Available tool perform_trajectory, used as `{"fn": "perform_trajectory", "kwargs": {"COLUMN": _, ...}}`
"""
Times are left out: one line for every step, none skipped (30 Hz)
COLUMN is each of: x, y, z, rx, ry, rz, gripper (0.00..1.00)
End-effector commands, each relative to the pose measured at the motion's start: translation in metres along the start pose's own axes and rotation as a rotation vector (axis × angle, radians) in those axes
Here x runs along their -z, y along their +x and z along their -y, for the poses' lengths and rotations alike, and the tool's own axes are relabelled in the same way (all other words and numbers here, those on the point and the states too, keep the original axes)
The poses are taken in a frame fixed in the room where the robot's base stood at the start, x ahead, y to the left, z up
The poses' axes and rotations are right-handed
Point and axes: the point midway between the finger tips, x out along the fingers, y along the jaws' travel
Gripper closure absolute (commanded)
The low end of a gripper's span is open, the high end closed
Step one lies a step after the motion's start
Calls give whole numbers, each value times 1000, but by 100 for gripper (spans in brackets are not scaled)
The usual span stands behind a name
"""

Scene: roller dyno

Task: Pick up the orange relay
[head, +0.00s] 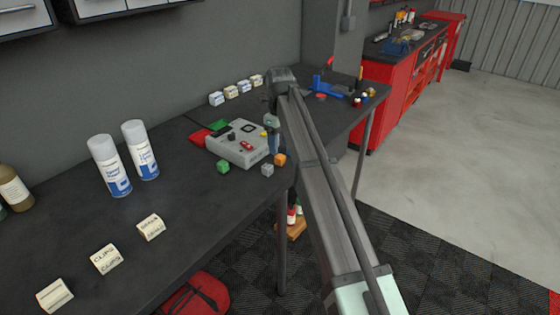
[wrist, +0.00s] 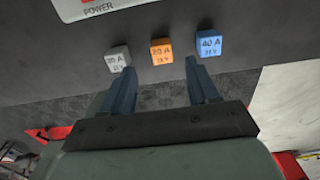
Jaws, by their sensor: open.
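The orange relay (head: 280,159) is a small cube near the front edge of the dark bench. In the wrist view the orange relay (wrist: 162,51) shows printed lettering and sits between a grey relay (wrist: 118,58) and a blue relay (wrist: 208,43). My gripper (wrist: 158,68) is open and empty. Its two fingers point toward the row, with the orange relay beyond the gap between them. The left fingertip appears close to the grey relay and the right one close to the blue relay; whether they touch cannot be told. In the head view my arm hides the blue relay.
A grey control box (head: 238,146) stands just behind the relays; the wrist view shows its POWER lettering. A green relay (head: 223,166) lies to the left. Two spray cans (head: 110,165) and several labelled blocks (head: 151,227) stand farther left. The bench edge is close by.

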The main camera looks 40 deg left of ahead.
Motion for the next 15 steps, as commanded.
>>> {"fn": "perform_trajectory", "kwargs": {"x": 0, "y": 3, "z": 0, "rx": 0, "ry": 0, "rz": 0, "gripper": 40}}
{"fn": "perform_trajectory", "kwargs": {"x": 0, "y": 4, "z": 0, "rx": 0, "ry": 0, "rz": 0, "gripper": 40}}
{"fn": "perform_trajectory", "kwargs": {"x": 0, "y": 5, "z": 0, "rx": 0, "ry": 0, "rz": 0, "gripper": 40}}
{"fn": "perform_trajectory", "kwargs": {"x": 0, "y": 7, "z": 0, "rx": 0, "ry": 0, "rz": 0, "gripper": 40}}
{"fn": "perform_trajectory", "kwargs": {"x": 0, "y": 9, "z": 1, "rx": -1, "ry": 0, "rz": -1, "gripper": 40}}
{"fn": "perform_trajectory", "kwargs": {"x": 0, "y": 12, "z": 1, "rx": -1, "ry": 0, "rz": -1, "gripper": 40}}
{"fn": "perform_trajectory", "kwargs": {"x": 0, "y": 15, "z": 1, "rx": -1, "ry": 0, "rz": -1, "gripper": 40}}
{"fn": "perform_trajectory", "kwargs": {"x": 0, "y": 18, "z": 1, "rx": -1, "ry": 0, "rz": -1, "gripper": 40}}
{"fn": "perform_trajectory", "kwargs": {"x": 0, "y": 23, "z": 2, "rx": -1, "ry": 0, "rz": -1, "gripper": 40}}
{"fn": "perform_trajectory", "kwargs": {"x": 0, "y": 27, "z": 2, "rx": -1, "ry": 0, "rz": -1, "gripper": 40}}
{"fn": "perform_trajectory", "kwargs": {"x": -1, "y": 32, "z": 3, "rx": -1, "ry": 0, "rz": -1, "gripper": 40}}
{"fn": "perform_trajectory", "kwargs": {"x": -1, "y": 38, "z": 3, "rx": -1, "ry": 0, "rz": -1, "gripper": 40}}
{"fn": "perform_trajectory", "kwargs": {"x": 0, "y": 42, "z": 2, "rx": -1, "ry": -1, "rz": -1, "gripper": 40}}
{"fn": "perform_trajectory", "kwargs": {"x": 0, "y": 45, "z": 2, "rx": -1, "ry": -1, "rz": -1, "gripper": 40}}
{"fn": "perform_trajectory", "kwargs": {"x": -1, "y": 49, "z": 2, "rx": -1, "ry": -1, "rz": -1, "gripper": 40}}
